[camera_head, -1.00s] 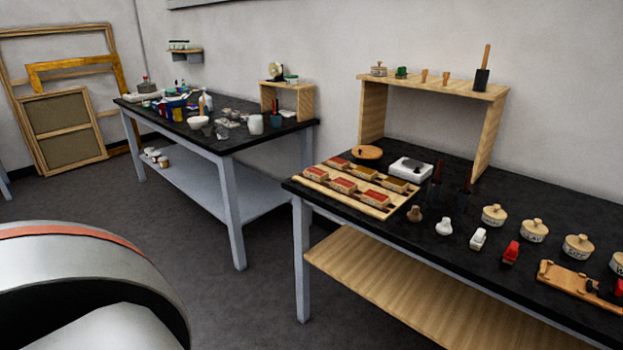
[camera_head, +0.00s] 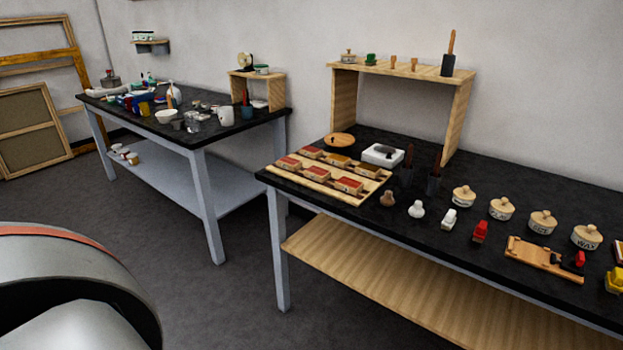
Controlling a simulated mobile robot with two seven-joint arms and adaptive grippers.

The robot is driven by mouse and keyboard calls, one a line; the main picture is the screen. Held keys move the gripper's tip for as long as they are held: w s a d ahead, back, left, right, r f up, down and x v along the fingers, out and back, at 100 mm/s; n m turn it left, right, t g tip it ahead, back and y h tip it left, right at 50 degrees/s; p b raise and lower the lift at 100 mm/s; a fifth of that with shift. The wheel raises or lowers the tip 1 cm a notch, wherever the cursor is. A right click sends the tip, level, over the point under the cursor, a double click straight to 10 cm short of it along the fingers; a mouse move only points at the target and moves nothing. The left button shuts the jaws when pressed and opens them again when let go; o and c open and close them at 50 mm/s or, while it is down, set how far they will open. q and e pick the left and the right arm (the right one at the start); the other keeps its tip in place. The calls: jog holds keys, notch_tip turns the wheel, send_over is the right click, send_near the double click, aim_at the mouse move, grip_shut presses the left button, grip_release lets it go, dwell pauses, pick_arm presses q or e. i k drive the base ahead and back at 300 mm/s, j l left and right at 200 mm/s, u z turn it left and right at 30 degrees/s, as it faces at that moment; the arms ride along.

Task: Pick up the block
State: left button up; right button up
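Several small blocks with red or brown tops lie on a wooden tray (camera_head: 327,199) on the near black-topped table. One red-topped block (camera_head: 288,163) is at the tray's left end, and another red-topped block (camera_head: 349,186) is at its front right. I cannot tell which block the task means. Neither gripper shows in the head view. A large grey rounded part of my own body fills the lower left corner.
The near table (camera_head: 470,284) also bears several lidded pots, such as one marked WAX (camera_head: 587,237), a white device (camera_head: 383,155), a red item (camera_head: 480,231) and a wooden shelf (camera_head: 400,70). A cluttered far table (camera_head: 206,205) stands behind. Grey floor between the tables is free.

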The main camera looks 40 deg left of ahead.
aim_at(288, 164)
jog(key=i+l+z, duration=0.25)
jog(key=l, duration=0.15)
jog(key=i+l+z, duration=0.25)
jog(key=k+l+u, duration=0.1)
jog(key=u, duration=2.05)
jog(key=z, duration=0.1)
